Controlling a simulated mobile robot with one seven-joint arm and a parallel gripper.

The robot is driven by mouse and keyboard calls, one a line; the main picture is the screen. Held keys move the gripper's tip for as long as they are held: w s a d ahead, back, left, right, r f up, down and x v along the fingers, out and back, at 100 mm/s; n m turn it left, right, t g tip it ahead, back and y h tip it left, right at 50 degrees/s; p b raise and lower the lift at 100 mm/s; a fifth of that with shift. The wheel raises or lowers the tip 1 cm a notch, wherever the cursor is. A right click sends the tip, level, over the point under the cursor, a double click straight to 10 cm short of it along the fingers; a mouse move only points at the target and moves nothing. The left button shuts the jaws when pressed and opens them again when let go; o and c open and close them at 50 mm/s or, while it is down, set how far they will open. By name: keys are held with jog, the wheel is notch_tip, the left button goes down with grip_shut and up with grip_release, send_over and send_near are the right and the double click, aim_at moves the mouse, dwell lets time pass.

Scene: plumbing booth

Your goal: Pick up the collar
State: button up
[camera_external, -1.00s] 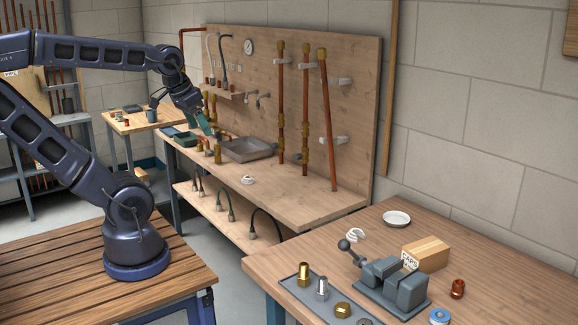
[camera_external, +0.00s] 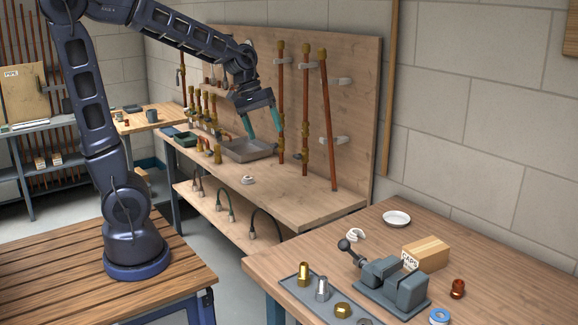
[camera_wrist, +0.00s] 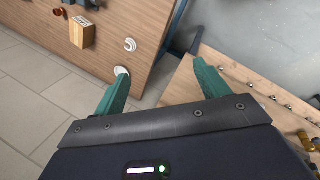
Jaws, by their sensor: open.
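No piece is marked as the collar, and I cannot tell for sure which one it is. A small copper-brown ring-like fitting (camera_external: 457,289) stands upright on the near right table, right of the vise. It also seems to show in the wrist view (camera_wrist: 59,12) at the top left edge. A blue ring (camera_external: 440,316) lies in front of it. My gripper (camera_external: 266,134) is open and empty, with teal fingers pointing down above the grey tray on the pegboard bench, far from the near table. In the wrist view my gripper (camera_wrist: 161,67) has its fingers wide apart.
A grey vise (camera_external: 393,287), a caps box (camera_external: 426,253), a white dish (camera_external: 397,218) and a mat with brass and steel fittings (camera_external: 300,282) crowd the near table. Upright copper pipes (camera_external: 306,110) stand close right of my gripper. A grey tray (camera_external: 248,150) lies below.

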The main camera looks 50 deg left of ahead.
jog(key=w+d+f+n+g+h, duration=0.1)
jog(key=w+d+f+n, duration=0.25)
jog(key=w, duration=0.25)
jog(key=w+d+f+n, duration=0.2)
jog(key=w+d+f, duration=0.2)
jog(key=w, duration=0.1)
jog(key=n+g, duration=0.1)
jog(key=n, duration=0.4)
send_near(354, 230)
jog(key=shift+w+d+f, duration=0.2)
jog(key=shift+d+f, duration=0.35)
jog(key=shift+f, duration=0.05)
jog(key=shift+w+d+f, duration=0.15)
jog(key=shift+d+f, duration=0.35)
jog(key=shift+f, duration=0.1)
jog(key=shift+s+a+x, duration=0.1)
jog(key=shift+s+x, duration=0.05)
jog(key=shift+x, duration=0.8)
jog(key=shift+s+a+x, duration=0.1)
jog(key=shift+s+x, duration=0.05)
jog(key=shift+x, duration=0.8)
jog(key=shift+s+x, duration=0.15)
jog(key=shift+x, duration=0.85)
jog(key=shift+f, duration=0.1)
jog(key=c, duration=1)
